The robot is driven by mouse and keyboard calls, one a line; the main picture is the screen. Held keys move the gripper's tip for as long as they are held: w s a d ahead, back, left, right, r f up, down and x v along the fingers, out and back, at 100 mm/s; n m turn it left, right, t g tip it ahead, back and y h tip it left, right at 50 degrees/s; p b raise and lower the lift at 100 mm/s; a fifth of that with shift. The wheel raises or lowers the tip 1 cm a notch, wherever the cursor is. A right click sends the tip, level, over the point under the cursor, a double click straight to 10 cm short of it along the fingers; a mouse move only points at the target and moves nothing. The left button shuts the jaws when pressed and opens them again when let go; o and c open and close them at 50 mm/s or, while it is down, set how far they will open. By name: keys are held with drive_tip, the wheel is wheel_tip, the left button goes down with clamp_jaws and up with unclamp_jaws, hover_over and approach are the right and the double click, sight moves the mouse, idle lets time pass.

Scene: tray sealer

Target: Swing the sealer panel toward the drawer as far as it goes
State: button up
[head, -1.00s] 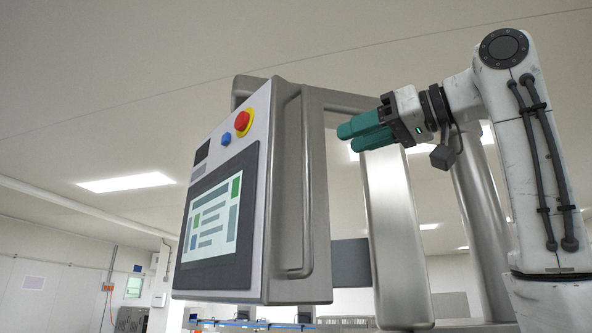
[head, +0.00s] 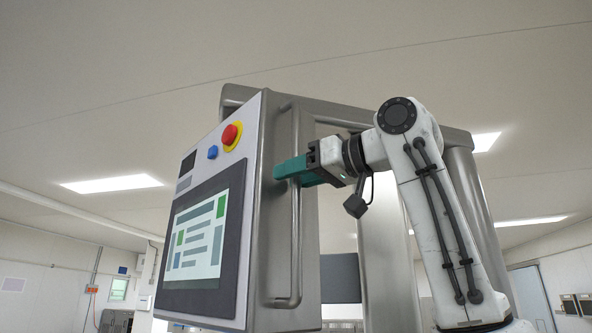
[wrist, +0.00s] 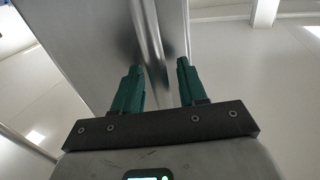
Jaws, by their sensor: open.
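The sealer panel (head: 200,235) is a grey metal box with a screen, a red knob on yellow and a blue button on its face. A vertical bar handle (head: 296,240) runs along its right side. My gripper (head: 290,170) is at the upper part of this handle, its green fingers pointing left at the panel's side. In the wrist view my gripper (wrist: 158,80) is open, with a finger on each side of a metal bar, the handle (wrist: 152,50). I cannot tell whether either finger touches it. The drawer is not identifiable in these views.
A steel frame (head: 458,190) with an overhead beam and posts stands behind the panel and my arm. A dark bracket (head: 340,278) lies behind the panel, right of the handle. Open room shows left of the panel.

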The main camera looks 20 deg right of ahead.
drive_tip(key=shift+c, duration=0.3)
clamp_jaws()
idle(0.3)
